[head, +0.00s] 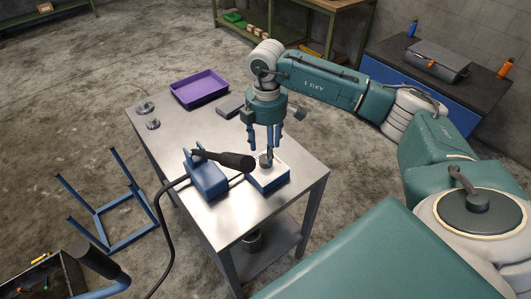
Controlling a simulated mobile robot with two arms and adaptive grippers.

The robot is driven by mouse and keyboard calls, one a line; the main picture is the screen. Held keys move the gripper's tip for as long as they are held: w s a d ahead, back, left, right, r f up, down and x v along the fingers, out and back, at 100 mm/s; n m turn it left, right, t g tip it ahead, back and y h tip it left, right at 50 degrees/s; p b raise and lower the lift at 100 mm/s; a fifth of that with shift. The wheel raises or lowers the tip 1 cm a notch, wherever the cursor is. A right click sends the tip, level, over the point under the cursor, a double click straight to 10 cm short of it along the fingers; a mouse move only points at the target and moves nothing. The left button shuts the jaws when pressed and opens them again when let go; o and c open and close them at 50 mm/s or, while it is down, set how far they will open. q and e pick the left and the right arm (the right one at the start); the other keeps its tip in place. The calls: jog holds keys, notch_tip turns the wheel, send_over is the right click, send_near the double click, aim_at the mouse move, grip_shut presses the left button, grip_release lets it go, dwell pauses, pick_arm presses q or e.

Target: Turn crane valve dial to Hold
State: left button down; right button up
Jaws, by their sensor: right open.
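The valve dial (265,160) is a small dark knob on the white top of a blue box (268,181) near the table's right corner. Which mark the dial points at is too small to read. My right gripper (267,147) comes down from above with its blue fingers open, right over the dial. I cannot tell whether the fingers touch it.
A blue pump unit (203,184) with a long black-gripped lever (225,158) stands close left of the dial box; a black hose runs from it. The metal table (205,222) also holds a purple tray (198,88) and metal parts (146,107).

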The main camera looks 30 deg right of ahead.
notch_tip(320, 180, down, 4)
jog(key=shift+f+p, duration=0.1)
jog(key=shift+p, duration=0.2)
jog(key=shift+c, duration=0.7)
jog(key=c, duration=1)
pick_arm(q)
jog(key=shift+w+a+r, duration=0.25)
jog(key=shift+w+a, duration=0.1)
jog(key=shift+w, duration=0.15)
jog(key=shift+w+a+r, duration=0.2)
jog(key=shift+w+a, duration=0.1)
jog(key=shift+w, duration=0.2)
